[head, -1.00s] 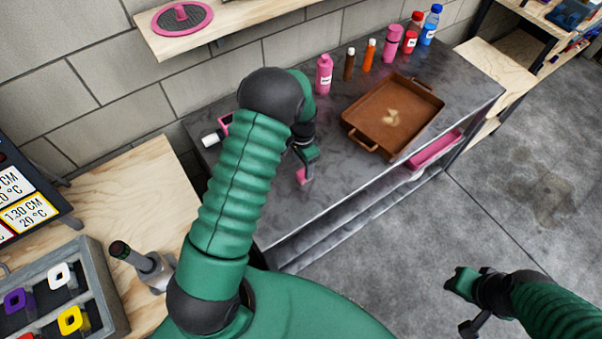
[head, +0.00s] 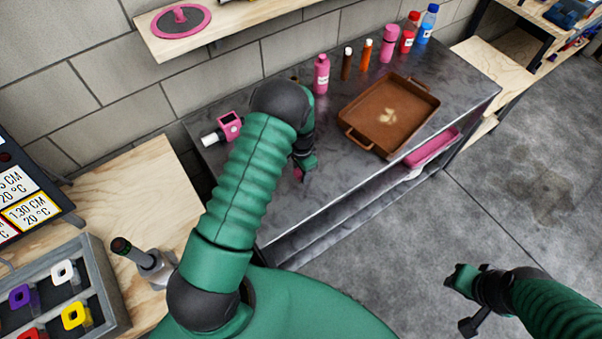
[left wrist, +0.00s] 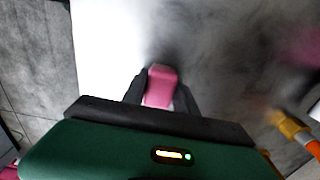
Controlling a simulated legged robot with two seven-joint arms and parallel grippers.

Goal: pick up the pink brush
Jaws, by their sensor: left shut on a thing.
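My left gripper (head: 302,173) is over the front part of the dark worktop. In the left wrist view (left wrist: 160,95) its dark fingers are shut on a pink piece, which I take to be the pink brush (left wrist: 160,86). Only its pink end shows between the fingers; the rest is hidden. In the head view just a small pink bit of the brush (head: 298,174) shows beside the gripper. I cannot tell whether it still touches the worktop. My right gripper (head: 464,303) is at the lower right over the floor, away from the worktop; its jaws are unclear.
A brown tray (head: 372,133) sits on the worktop (head: 440,110) right of my left gripper. Several bottles, including a pink bottle (head: 321,74), line the back. A pink device (head: 229,126) stands at left. A pink tray (head: 432,146) is below the top.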

